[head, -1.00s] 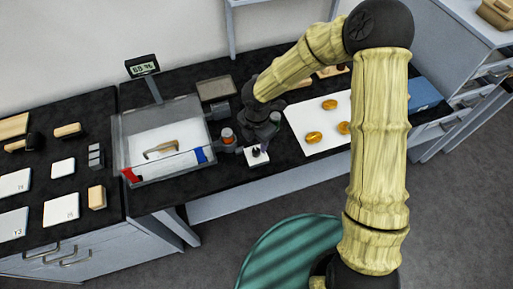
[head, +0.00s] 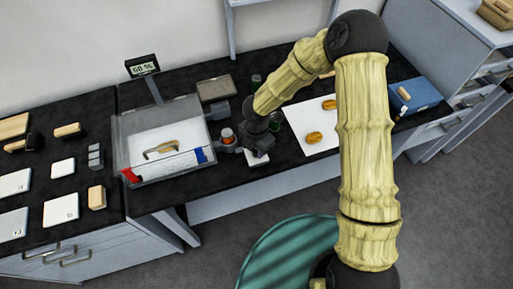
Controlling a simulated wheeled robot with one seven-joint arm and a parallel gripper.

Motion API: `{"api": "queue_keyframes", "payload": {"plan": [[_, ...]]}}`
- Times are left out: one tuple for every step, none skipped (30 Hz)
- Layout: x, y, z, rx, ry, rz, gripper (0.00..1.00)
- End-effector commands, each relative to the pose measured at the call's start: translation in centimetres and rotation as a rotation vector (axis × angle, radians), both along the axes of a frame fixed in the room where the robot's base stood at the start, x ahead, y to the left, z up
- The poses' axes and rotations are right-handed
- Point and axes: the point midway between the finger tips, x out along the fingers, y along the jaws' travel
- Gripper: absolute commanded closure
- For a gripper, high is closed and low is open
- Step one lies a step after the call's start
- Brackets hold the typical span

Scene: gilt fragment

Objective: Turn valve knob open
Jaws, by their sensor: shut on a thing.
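My gripper (head: 257,150) is low over a small white block (head: 259,160) on the black bench, just right of the clear chamber (head: 165,141). It is shut on the dark valve knob at the block, which the jaws and wrist hide almost wholly. How far the knob is turned cannot be seen.
A white sheet with gold pieces (head: 315,137) lies right of my gripper, partly behind my arm. A grey tray (head: 215,88) is behind the fitting. A blue box (head: 415,96) is at the right. White tiles and wooden blocks (head: 97,197) are on the left bench.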

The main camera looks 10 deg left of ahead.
Motion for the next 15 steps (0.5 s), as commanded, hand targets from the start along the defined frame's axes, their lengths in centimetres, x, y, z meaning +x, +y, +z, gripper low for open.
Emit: {"api": "queue_keyframes", "payload": {"plan": [[0.00, 0.00, 0.02, 0.000, 0.000, -0.001, 0.98], [0.00, 0.00, 0.01, 0.000, 0.000, -0.002, 0.98], [0.00, 0.00, 0.01, 0.000, 0.000, -0.005, 0.98], [0.00, 0.00, 0.00, 0.000, 0.000, -0.008, 0.98], [0.00, 0.00, 0.00, 0.000, -0.001, -0.011, 0.98], [0.01, 0.01, -0.01, 0.000, -0.001, -0.018, 0.98], [0.00, 0.01, -0.02, 0.000, -0.001, -0.024, 0.98], [-0.01, 0.03, -0.03, 0.000, -0.001, -0.032, 0.98], [-0.01, 0.04, -0.05, 0.000, -0.001, -0.044, 0.98], [0.00, 0.05, -0.07, 0.000, 0.000, -0.053, 0.98], [0.01, 0.05, -0.08, 0.001, -0.001, -0.064, 0.98], [0.04, 0.04, -0.10, 0.000, -0.002, -0.082, 0.98], [0.06, 0.04, -0.11, 0.000, -0.002, -0.098, 0.98], [0.07, 0.03, -0.11, 0.001, -0.002, -0.114, 0.98], [0.09, 0.04, -0.11, 0.002, -0.003, -0.137, 0.98]]}}
